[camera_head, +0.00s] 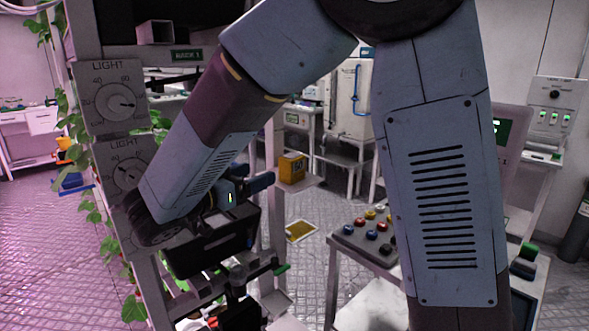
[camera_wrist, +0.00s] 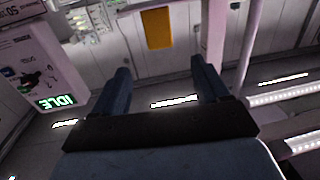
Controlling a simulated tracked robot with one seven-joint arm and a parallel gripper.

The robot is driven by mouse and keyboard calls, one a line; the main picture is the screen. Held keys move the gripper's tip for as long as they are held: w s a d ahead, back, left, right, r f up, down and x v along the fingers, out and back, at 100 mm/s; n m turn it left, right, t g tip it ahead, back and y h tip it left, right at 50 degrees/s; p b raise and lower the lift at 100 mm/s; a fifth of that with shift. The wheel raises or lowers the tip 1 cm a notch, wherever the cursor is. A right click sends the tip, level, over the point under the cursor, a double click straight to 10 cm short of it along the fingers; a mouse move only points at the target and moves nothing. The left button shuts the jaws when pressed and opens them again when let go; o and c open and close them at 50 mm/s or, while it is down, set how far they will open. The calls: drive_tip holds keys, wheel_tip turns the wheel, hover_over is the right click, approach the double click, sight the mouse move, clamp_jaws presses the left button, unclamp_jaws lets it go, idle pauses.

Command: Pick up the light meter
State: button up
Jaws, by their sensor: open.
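I cannot make out a loose light meter in either view. Two grey panels marked LIGHT, an upper dial panel (camera_head: 112,98) and a lower dial panel (camera_head: 126,168), are on the rack at the left of the head view. My gripper (camera_wrist: 160,68) is open and empty in the wrist view, its two dark fingers spread apart. In the head view my gripper (camera_head: 262,182) is beside the rack and partly hidden by my wrist. My arm crosses the middle of the head view and hides part of the room.
A button console (camera_head: 370,238) with coloured knobs stands right of my gripper. Green plants (camera_head: 95,215) climb the rack. A screen reading IDLE (camera_wrist: 57,102) shows in the wrist view.

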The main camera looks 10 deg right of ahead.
sight(292, 154)
drive_tip(key=x, duration=1.3)
drive_tip(key=shift+w+d+r, duration=0.1)
drive_tip(key=shift+w+r, duration=0.1)
drive_tip(key=shift+w, duration=0.05)
drive_tip(key=shift+c, duration=0.2)
drive_tip(key=c, duration=1.2)
